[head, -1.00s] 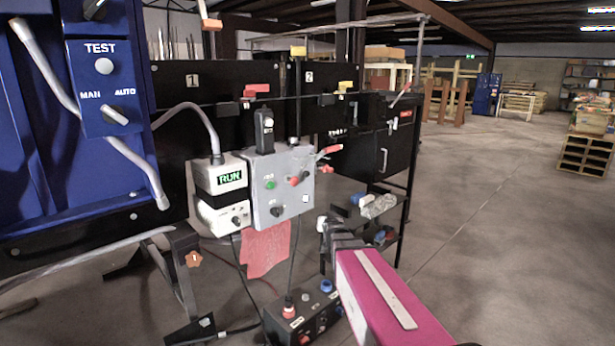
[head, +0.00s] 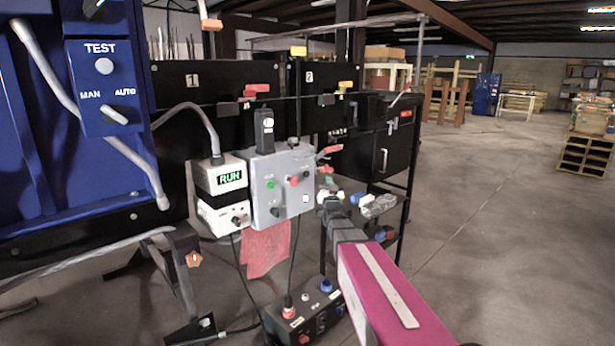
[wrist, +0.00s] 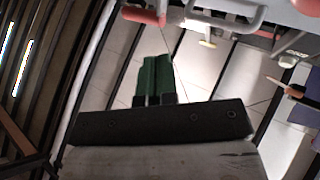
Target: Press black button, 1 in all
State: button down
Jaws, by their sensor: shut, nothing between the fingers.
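A grey control box (head: 282,170) hangs in the middle of the head view. Its face carries a green button (head: 270,185), a red button (head: 293,181), a small black round control (head: 306,174) at the upper right and another black control (head: 275,212) at the lower left. I cannot tell for sure which is the black button. My gripper (head: 328,198) is at the end of my magenta arm, just right of the box in the picture, with a visible gap to the black controls. In the wrist view its green fingers (wrist: 155,76) are together and empty.
A white unit reading RUN (head: 229,178) adjoins the box on the left. A black pendant box (head: 318,318) with coloured buttons sits low in front. A shelf (head: 388,215) with small items is behind my gripper. A red cloth (head: 265,254) hangs below.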

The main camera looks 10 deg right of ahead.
jog(key=w+a, duration=0.5)
jog(key=w, duration=0.2)
dwell(0.3)
jog(key=shift+w+a, duration=0.1)
dwell(1.9)
jog(key=shift+w+a, duration=0.2)
jog(key=shift+w, duration=0.05)
jog(key=shift+w+a, duration=0.3)
jog(key=shift+w, duration=0.1)
dwell(0.9)
jog(key=shift+s+d, duration=0.1)
jog(key=shift+s, duration=0.05)
dwell(0.3)
jog(key=shift+s+d, duration=0.45)
jog(key=shift+s, duration=0.15)
jog(key=shift+s, duration=0.1)
jog(key=shift+s+d, duration=0.75)
jog(key=shift+s, duration=0.25)
jog(key=shift+s+d, duration=0.75)
jog(key=shift+s, duration=0.2)
